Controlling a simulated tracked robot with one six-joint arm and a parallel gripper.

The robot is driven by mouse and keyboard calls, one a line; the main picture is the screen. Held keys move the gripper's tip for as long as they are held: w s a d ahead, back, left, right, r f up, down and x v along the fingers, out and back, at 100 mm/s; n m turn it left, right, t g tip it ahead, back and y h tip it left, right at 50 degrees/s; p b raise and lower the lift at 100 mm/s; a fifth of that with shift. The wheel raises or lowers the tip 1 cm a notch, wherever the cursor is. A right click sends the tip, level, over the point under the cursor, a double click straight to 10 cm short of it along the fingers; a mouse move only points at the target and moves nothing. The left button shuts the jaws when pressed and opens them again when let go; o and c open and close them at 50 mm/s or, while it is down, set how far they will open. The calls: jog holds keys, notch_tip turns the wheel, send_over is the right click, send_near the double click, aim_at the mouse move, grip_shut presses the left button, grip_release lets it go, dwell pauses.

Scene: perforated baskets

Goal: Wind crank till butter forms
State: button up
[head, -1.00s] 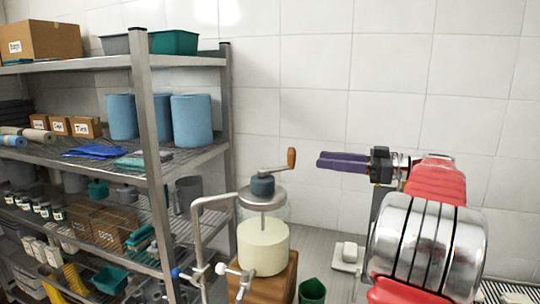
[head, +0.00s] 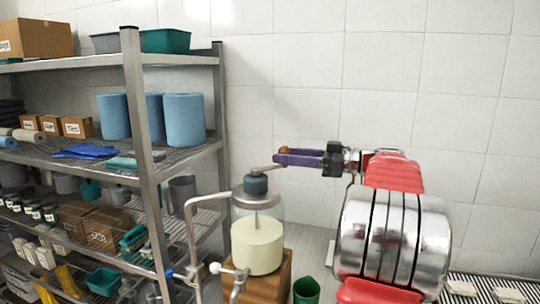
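The churn is a clear jar (head: 274,213) with pale yellow-cream contents (head: 257,246), a metal lid and a dark blue-grey gear housing (head: 256,184) on top. It stands on a wooden block (head: 268,288). A metal crank arm (head: 263,169) runs from the housing to the right, up to a brown wooden handle (head: 284,150). My gripper (head: 283,157), with purple fingers, is at the handle, reaching in from the right. The fingers hide most of the handle. I cannot tell whether they are closed on it or only around it.
A bent metal pipe frame (head: 192,222) stands left of the jar. A green cup (head: 306,291) is at the lower right of the block. A metal shelf rack (head: 148,165) with blue rolls and bins fills the left. A tiled wall is behind.

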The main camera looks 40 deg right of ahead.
jog(key=x, duration=0.5)
jog(key=shift+c, duration=0.5)
grip_shut()
